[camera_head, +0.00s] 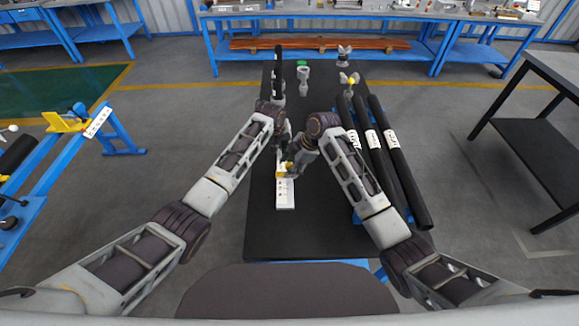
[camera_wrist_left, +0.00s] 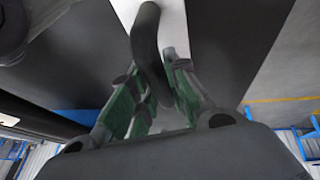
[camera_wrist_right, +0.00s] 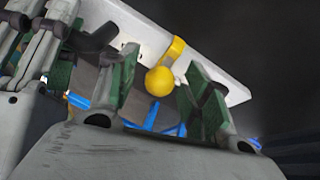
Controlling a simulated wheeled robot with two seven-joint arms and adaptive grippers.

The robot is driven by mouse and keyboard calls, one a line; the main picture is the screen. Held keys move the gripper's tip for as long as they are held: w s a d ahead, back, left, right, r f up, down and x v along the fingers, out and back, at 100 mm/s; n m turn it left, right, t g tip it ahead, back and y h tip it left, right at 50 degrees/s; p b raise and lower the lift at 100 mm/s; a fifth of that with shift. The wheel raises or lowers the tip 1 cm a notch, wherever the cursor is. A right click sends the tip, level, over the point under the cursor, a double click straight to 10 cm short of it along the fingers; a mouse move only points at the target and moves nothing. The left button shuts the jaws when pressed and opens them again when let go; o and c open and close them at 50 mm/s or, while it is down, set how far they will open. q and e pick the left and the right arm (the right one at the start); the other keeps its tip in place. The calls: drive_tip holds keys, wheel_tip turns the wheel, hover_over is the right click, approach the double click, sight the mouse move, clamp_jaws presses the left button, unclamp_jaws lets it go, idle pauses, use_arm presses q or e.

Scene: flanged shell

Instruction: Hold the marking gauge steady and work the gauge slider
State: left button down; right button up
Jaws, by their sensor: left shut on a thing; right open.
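The marking gauge is a long white plate (camera_head: 285,199) with dark marks, lying on the black table (camera_head: 320,228). Its yellow slider (camera_head: 282,168) wraps the plate's edge and carries a round yellow knob, which shows in the right wrist view (camera_wrist_right: 159,82). My left gripper (camera_head: 284,140) is shut on the gauge's dark curved handle (camera_wrist_left: 148,40), beyond the slider. My right gripper (camera_head: 289,166) is open, its green-padded fingers (camera_wrist_right: 156,78) on either side of the knob. Contact between pads and knob cannot be told. The arms hide part of the plate in the head view.
Several long black tubes (camera_head: 399,165) with white labels lie to the right of my right arm. A grey flanged piece (camera_head: 303,82) and a small metal fitting (camera_head: 347,81) stand towards the far end. The table's near part is clear.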

drive_tip(key=shift+a+f, duration=0.2)
drive_tip(key=shift+f, duration=0.15)
clamp_jaws()
